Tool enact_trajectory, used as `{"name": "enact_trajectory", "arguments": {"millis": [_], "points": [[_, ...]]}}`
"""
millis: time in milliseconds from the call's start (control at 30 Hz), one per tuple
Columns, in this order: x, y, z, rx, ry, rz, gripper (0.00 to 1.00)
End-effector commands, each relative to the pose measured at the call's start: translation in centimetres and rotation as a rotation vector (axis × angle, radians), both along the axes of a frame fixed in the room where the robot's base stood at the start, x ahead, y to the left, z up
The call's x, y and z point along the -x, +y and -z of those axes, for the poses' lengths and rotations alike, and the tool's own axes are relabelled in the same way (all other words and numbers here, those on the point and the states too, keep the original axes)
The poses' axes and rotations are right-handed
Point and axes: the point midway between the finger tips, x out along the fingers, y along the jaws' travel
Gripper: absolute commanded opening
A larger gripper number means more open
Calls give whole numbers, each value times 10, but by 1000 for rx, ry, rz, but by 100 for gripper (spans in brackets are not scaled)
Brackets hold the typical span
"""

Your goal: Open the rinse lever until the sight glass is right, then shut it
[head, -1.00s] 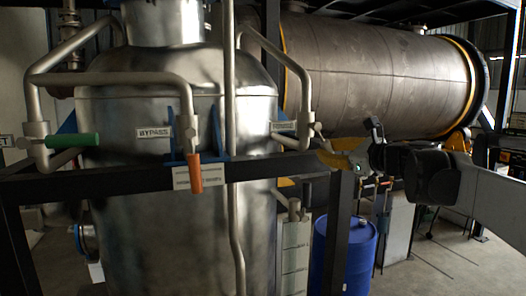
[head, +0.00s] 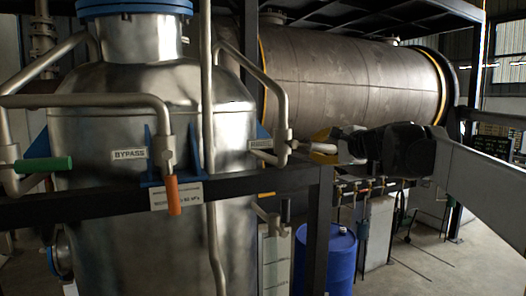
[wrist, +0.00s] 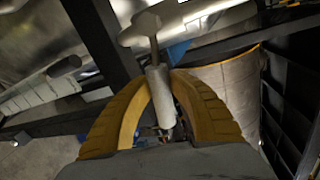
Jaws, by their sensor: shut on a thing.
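A pale lever handle (head: 318,147) sticks out to the right from the pipe valve at the vessel's right shoulder. A small label (head: 261,144) beside it is too small to read surely. My gripper (head: 327,146) is shut on this pale handle. In the wrist view the handle (wrist: 157,88) lies between the curved yellow fingers of my gripper (wrist: 158,80), its stem running up to the valve. A pale upright panel with dividing lines (head: 274,262) stands below the valve; it may be the sight glass, and I cannot tell its level.
A dark rail (head: 228,183) crosses the front of the steel vessel. A blue drum (head: 326,262) stands on the floor below.

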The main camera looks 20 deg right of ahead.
Motion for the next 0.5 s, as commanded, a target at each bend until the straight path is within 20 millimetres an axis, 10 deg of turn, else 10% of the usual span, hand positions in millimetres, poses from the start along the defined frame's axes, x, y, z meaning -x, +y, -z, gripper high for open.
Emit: {"name": "enact_trajectory", "arguments": {"millis": [500], "points": [[0,-1,-14,182,-7,2,0]]}}
